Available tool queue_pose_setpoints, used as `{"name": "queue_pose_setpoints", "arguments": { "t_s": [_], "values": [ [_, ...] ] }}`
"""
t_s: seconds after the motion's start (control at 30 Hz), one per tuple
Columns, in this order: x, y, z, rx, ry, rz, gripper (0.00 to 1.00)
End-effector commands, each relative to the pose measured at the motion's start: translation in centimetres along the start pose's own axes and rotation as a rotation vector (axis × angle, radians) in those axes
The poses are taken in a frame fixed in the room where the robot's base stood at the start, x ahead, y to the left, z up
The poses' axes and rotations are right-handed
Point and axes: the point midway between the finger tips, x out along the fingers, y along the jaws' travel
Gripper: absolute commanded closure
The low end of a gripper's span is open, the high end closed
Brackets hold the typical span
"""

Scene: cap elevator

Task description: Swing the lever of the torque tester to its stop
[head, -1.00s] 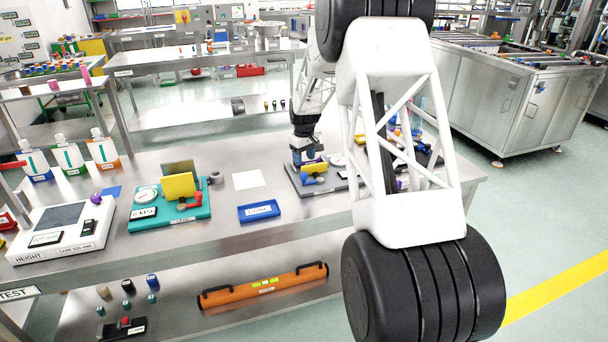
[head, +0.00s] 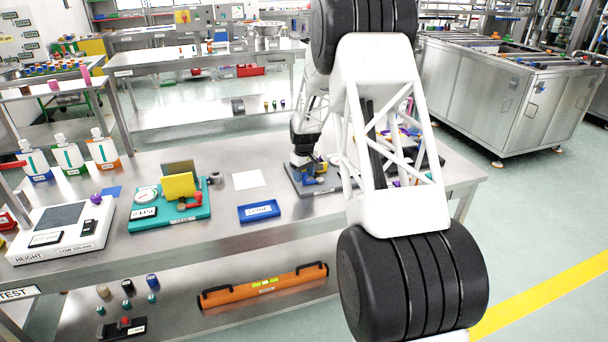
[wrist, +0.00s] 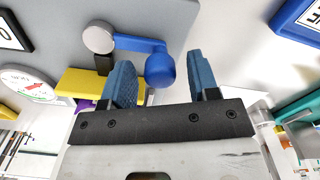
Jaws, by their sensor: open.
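The tester under my gripper has a grey base plate (head: 296,188), which also shows in the wrist view (wrist: 205,20). Its blue lever (wrist: 138,43) runs from a round grey pivot (wrist: 99,37) to a blue rounded knob (wrist: 161,70). My gripper (wrist: 160,64) is open, with the knob between its two blue fingers in the wrist view. I see a gap on both sides, wider at the right finger; contact is not visible. In the head view my gripper (head: 307,171) is low over the plate and partly hides the lever. The lever's stop cannot be made out.
A yellow block (wrist: 85,82) and a round dial (wrist: 30,84) are left of the lever in the wrist view. A blue labelled tray (head: 259,211) lies left of the tester. A teal fixture (head: 150,220) with a red lever stands further left. Bare bench lies between them.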

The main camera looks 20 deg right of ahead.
Motion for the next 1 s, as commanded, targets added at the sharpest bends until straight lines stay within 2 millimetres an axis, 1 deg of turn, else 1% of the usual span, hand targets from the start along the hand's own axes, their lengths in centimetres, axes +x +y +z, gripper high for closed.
{"name": "queue_pose_setpoints", "arguments": {
  "t_s": [0.1,0.47,0.77,1.0],
  "values": [
    [-0.01,0.00,0.01,0.000,0.000,0.000,0.45],
    [-0.01,0.00,0.01,0.000,0.000,0.000,1.00],
    [0.00,-0.03,0.08,-0.009,-0.001,0.000,1.00],
    [-0.05,-0.17,0.48,-0.073,0.000,0.000,1.00]
  ]
}}
